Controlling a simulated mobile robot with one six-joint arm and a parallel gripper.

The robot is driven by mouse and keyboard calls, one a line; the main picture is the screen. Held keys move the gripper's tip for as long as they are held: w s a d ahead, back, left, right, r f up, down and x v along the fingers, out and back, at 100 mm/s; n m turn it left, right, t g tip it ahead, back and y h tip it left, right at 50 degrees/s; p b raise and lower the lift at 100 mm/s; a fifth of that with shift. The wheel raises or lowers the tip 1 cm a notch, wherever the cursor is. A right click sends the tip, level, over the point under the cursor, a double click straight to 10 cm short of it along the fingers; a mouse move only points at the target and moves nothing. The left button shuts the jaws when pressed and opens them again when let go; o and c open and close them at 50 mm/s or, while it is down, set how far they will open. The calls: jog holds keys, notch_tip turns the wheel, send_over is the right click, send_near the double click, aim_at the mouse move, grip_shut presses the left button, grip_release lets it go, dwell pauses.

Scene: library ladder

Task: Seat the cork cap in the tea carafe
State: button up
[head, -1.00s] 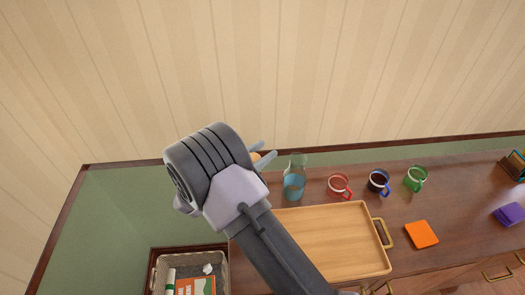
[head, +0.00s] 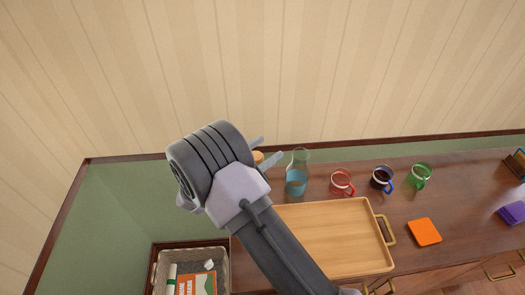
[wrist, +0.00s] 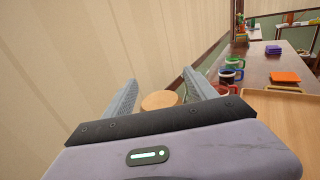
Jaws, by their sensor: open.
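The tea carafe (head: 297,181) is clear glass with blue-tinted contents and stands upright at the back of the dark counter in the head view. My gripper (head: 273,146) is just left of the carafe near its upper part, its fingers spread apart. The round tan cork cap (wrist: 160,100) shows between the two fingers in the wrist view, with a gap on each side. A sliver of the cap (head: 258,156) shows between the fingers in the head view. What lies under the cap is hidden, and I cannot tell whether it touches the carafe.
Red (head: 342,183), dark blue (head: 382,180) and green (head: 420,175) mugs stand in a row right of the carafe. A wooden tray (head: 335,235) lies in front. An orange square (head: 424,231) lies right of the tray. A basket (head: 222,258) is at lower left. The wall rises close behind.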

jog(key=p+v, duration=0.2)
jog(key=v, duration=1.5)
jog(key=shift+s+a+p, duration=0.15)
jog(key=shift+p, duration=0.15)
jog(key=shift+r, duration=0.1)
jog(key=s+d+r+m+g+y+b, duration=0.2)
jog(key=s+d+r+m+g, duration=0.15)
jog(key=d+m+g, duration=0.35)
jog(key=s+d+r+m+g+y+b, duration=0.1)
jog(key=s+d+r+m+g+y, duration=0.25)
jog(key=d, duration=0.65)
jog(key=s+d+r+m+t+y+b, duration=0.1)
jog(key=s+r+m+t+y+b, duration=0.3)
jog(key=s+m+y, duration=0.7)
jog(key=s+r+m+t, duration=0.1)
jog(key=s+m, duration=0.1)
jog(key=m, duration=0.6)
jog(key=shift+r+t, duration=0.35)
